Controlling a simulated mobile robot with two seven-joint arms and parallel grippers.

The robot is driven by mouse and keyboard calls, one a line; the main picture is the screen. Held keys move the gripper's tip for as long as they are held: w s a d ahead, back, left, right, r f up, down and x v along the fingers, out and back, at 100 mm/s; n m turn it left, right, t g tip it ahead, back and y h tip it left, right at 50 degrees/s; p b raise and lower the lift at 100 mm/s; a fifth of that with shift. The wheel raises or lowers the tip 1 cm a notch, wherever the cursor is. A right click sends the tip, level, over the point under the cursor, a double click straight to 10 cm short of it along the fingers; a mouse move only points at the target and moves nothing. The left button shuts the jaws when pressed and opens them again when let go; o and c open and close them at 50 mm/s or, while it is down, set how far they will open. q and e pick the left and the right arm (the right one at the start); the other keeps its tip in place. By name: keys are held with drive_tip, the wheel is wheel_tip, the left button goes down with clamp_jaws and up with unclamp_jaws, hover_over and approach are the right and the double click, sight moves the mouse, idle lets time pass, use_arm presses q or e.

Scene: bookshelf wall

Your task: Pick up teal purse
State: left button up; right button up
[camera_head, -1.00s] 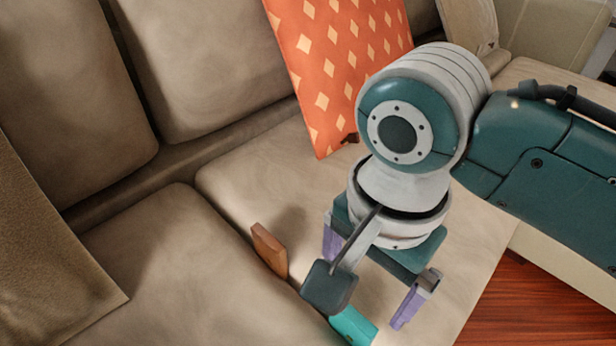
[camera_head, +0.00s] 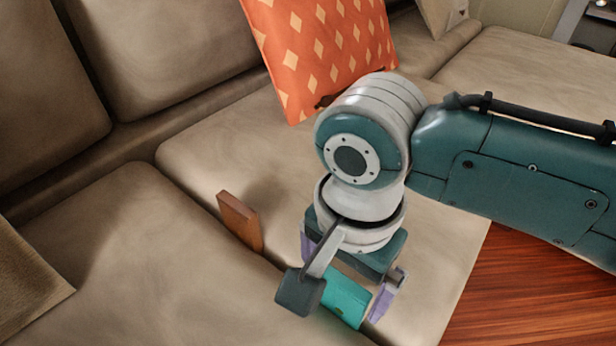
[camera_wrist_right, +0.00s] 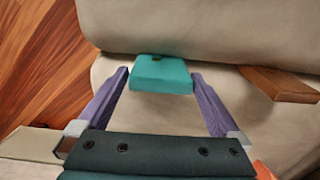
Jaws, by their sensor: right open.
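The teal purse (camera_head: 346,299) is a small box-like item on the sofa seat, partly hidden behind my right gripper in the head view. In the right wrist view the purse (camera_wrist_right: 161,75) lies between and just beyond the two purple fingertips. My right gripper (camera_head: 342,282) is open, low over the seat and pointing down at the purse. The fingers (camera_wrist_right: 160,76) stand one on each side, and I cannot tell whether either touches it. My left gripper is in neither view.
A brown wallet-like item (camera_head: 240,222) stands in the seam between the seat cushions, left of my right gripper. An orange patterned pillow (camera_head: 318,45) leans on the sofa back. Wooden floor (camera_head: 520,300) lies at right.

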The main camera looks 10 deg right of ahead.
drive_tip(key=shift+r, duration=0.1)
clamp_jaws()
idle(0.7)
